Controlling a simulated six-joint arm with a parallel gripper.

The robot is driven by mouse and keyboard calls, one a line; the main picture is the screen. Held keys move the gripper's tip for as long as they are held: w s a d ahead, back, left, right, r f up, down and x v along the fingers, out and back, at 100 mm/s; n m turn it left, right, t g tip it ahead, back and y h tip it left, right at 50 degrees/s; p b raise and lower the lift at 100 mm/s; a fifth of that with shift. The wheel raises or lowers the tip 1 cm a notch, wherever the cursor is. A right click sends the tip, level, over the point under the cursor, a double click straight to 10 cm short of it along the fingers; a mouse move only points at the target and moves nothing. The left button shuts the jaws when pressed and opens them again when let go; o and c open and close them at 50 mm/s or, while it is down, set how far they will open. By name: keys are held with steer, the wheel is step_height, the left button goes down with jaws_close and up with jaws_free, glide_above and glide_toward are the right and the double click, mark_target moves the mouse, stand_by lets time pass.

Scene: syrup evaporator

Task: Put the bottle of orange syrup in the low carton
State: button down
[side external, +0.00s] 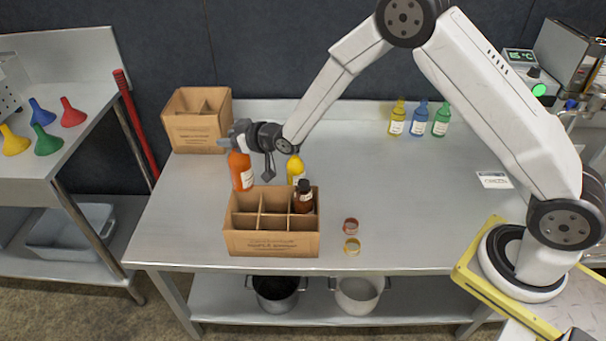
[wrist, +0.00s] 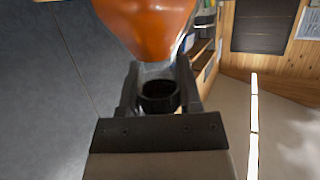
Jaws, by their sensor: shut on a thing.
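The bottle of orange syrup (side external: 242,172) hangs about upright from my gripper (side external: 238,143), which is shut on its neck. In the wrist view its orange body (wrist: 146,22) fills the top, and its dark cap (wrist: 158,97) sits between my fingers (wrist: 158,88). The front carton (side external: 270,244), which looks the lower of two, is divided into several compartments. The bottle is at that carton's back left corner, its base hidden or close to the rim; I cannot tell if it touches. A dark brown bottle (side external: 304,198) stands in the carton's back right compartment.
A yellow bottle (side external: 295,167) stands behind the front carton. Another carton (side external: 198,134) is at the back left. Yellow, blue and green bottles (side external: 419,118) stand at the back. The table's middle is clear.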

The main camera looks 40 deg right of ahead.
mark_target(234, 161)
steer(key=shift+f, duration=0.65)
steer(key=shift+w+f, duration=0.1)
steer(key=shift+f, duration=2.8)
steer(key=shift+f, duration=2.65)
steer(key=shift+c, duration=1.4)
jaws_free()
steer(key=shift+f, duration=0.1)
